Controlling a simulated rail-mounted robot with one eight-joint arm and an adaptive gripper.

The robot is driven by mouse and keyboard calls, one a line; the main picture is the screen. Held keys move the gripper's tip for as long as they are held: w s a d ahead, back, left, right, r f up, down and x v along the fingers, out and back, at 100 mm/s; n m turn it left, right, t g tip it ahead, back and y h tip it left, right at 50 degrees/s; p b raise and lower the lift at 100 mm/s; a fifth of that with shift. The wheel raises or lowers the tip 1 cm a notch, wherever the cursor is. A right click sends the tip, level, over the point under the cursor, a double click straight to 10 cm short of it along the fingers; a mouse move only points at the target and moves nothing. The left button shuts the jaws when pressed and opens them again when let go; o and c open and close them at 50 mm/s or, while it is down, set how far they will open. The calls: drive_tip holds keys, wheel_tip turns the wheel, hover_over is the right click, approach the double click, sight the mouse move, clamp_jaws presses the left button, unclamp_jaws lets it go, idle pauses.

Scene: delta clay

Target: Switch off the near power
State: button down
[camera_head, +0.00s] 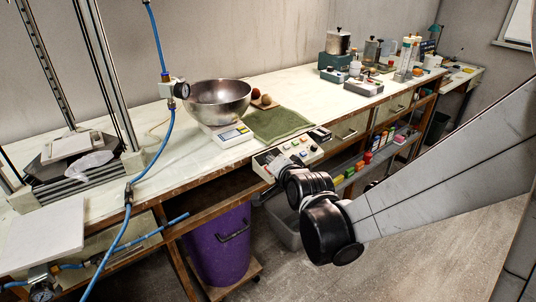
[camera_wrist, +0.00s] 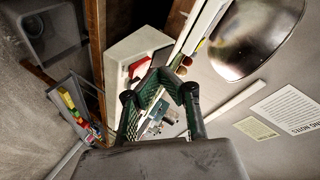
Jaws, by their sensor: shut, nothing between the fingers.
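In the head view, a pale control box (camera_head: 308,150) with several small coloured switches sits at the bench's front edge. My gripper (camera_head: 279,164) is at its front left side, partly covering it; whether they touch cannot be told. In the wrist view, my gripper's two green-and-black fingers (camera_wrist: 171,74) are shut and empty. Beyond them to the left is a white box face (camera_wrist: 123,51) with a red switch (camera_wrist: 138,68). The fingers overlap the switch's right side. No label reading "power" can be read.
A steel bowl (camera_head: 217,100) stands on a white scale (camera_head: 231,135) behind the box. A green cloth (camera_head: 277,123) lies beside it. A purple bin (camera_head: 218,245) is below the bench. A blue hose (camera_head: 128,207) hangs at the left.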

drive_tip(key=shift+s+d+r, duration=0.15)
drive_tip(key=shift+r, duration=0.35)
drive_tip(key=shift+p, duration=0.3)
drive_tip(key=r+p, duration=0.1)
drive_tip(key=s+d+r+p, duration=0.1)
drive_tip(key=r, duration=0.1)
drive_tip(key=r+p, duration=0.1)
drive_tip(key=shift+s+d+r, duration=0.15)
drive_tip(key=shift+s+r, duration=0.1)
drive_tip(key=shift+s, duration=0.1)
